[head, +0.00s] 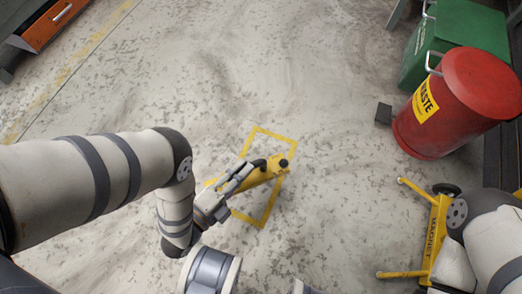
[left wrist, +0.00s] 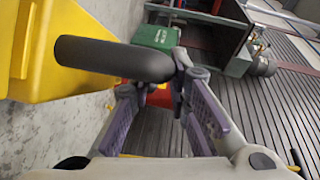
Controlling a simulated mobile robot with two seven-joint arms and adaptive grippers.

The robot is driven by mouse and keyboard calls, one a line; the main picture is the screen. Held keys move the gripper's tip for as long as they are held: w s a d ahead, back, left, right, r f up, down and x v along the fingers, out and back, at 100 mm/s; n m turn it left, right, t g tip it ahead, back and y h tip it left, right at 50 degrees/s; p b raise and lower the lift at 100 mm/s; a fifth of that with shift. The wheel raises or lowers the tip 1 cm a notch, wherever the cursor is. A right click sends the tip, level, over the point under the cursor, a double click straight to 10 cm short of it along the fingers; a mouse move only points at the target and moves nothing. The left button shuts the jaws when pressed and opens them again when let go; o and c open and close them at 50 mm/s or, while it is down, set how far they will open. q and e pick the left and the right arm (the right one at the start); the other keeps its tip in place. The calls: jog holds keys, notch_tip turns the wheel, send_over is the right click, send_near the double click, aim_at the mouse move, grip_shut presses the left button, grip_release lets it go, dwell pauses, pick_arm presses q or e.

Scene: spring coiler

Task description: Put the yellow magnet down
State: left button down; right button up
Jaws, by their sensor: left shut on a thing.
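The yellow magnet (head: 268,174) is a yellow body with a dark handle, seen in the head view over a yellow outline (head: 276,134) painted on the floor. My left gripper (head: 241,178) comes from the lower left and is shut on it. In the left wrist view the yellow body (left wrist: 75,35) fills the upper left, and its black handle (left wrist: 112,60) reaches to the fingertips (left wrist: 168,82). Whether the magnet touches the floor I cannot tell. My right arm shows at the lower right; its gripper is out of view.
A yellow wheeled frame lettered MAGNET (head: 436,238) stands by my right arm. A red waste bin (head: 470,95) and a green box (head: 462,30) stand at the upper right. An orange cabinet (head: 47,25) is at the upper left. The floor around the outline is clear.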

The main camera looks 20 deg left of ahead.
pick_arm(q)
jog(key=w+f+b, duration=0.1)
jog(key=w, duration=0.1)
jog(key=w+d+f+b, duration=0.1)
jog(key=w, duration=0.2)
jog(key=w+d+f+b, duration=0.1)
jog(key=w+f+b, duration=0.1)
jog(key=shift+w+d, duration=0.15)
jog(key=shift+w, duration=0.25)
jog(key=w+d+f+b, duration=0.1)
jog(key=w+f+b, duration=0.4)
jog(key=f+b, duration=0.2)
jog(key=shift+w+d+f, duration=0.2)
jog(key=shift+d+f, duration=0.1)
jog(key=shift+f, duration=0.5)
pick_arm(e)
notch_tip(320, 180, down, 8)
jog(key=s+g, duration=0.1)
jog(key=shift+s+a, duration=0.25)
jog(key=shift+s, duration=0.05)
pick_arm(q)
jog(key=shift+f, duration=0.1)
jog(key=c, duration=1.9)
grip_release()
jog(key=shift+s+f, duration=0.1)
jog(key=shift+f, duration=0.05)
jog(key=o, duration=0.4)
